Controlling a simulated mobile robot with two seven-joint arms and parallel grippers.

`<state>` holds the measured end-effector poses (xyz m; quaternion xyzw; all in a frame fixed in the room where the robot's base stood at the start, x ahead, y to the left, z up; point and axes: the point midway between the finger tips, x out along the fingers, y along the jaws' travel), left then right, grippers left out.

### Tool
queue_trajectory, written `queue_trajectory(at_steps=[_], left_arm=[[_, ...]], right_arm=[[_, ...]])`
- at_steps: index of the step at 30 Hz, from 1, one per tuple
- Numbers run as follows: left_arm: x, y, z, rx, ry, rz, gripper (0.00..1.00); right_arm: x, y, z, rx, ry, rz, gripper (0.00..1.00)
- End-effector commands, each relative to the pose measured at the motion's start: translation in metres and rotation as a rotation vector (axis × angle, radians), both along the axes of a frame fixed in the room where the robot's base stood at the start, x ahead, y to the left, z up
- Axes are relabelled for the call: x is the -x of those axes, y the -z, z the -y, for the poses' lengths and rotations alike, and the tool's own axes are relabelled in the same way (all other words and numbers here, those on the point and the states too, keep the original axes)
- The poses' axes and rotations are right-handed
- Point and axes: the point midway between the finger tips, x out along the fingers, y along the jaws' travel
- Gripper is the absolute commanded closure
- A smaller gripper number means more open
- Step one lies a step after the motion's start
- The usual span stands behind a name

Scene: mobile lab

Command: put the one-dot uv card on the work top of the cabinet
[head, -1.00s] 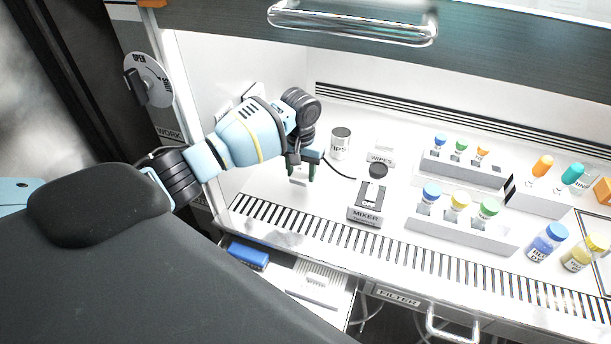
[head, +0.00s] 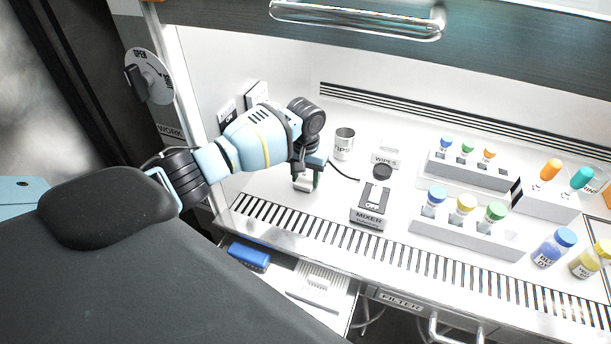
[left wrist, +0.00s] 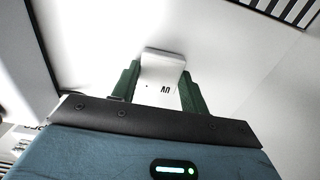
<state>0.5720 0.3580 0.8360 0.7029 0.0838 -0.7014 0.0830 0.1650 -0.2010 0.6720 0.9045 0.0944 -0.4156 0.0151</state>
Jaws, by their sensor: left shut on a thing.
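My left gripper (head: 307,184) is over the left part of the cabinet's white work top (head: 268,190), behind the slotted front grille. It is shut on the white UV card (left wrist: 162,70), which sits between the two green fingers in the left wrist view. The card shows the letters UV and a small dark dot. In the head view only a small pale part of the card shows below the fingers. I cannot tell whether its lower edge touches the work top. My right gripper is not in view.
The mixer (head: 370,217) stands right of the gripper, and the tips cup (head: 344,146) is behind it to the right. Racks with capped vials (head: 465,232) fill the right side. The slotted grille (head: 300,228) runs along the front. The raised sash handle (head: 358,30) is above.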

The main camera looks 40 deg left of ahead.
Motion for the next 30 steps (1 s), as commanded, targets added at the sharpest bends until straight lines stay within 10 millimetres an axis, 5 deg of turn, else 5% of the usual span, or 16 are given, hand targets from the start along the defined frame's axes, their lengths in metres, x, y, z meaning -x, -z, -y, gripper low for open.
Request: queue_trajectory(at_steps=[2, 3, 7, 19, 30], left_arm=[[0.000, 0.003, 0.000, 0.000, 0.000, -0.001, 0.77], [0.000, 0.003, 0.000, -0.001, 0.000, -0.001, 0.52], [0.000, 0.003, 0.000, -0.001, 0.000, -0.001, 0.35], [0.000, -0.005, 0.000, 0.000, 0.000, 0.000, 0.34], [-0.001, -0.074, 0.000, 0.001, 0.000, 0.006, 0.34]], right_arm=[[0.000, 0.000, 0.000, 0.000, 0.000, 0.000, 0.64], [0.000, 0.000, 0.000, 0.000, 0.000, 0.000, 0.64], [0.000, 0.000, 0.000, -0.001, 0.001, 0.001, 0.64], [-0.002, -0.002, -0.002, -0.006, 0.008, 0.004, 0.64], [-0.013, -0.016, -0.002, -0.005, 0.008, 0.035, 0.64]])
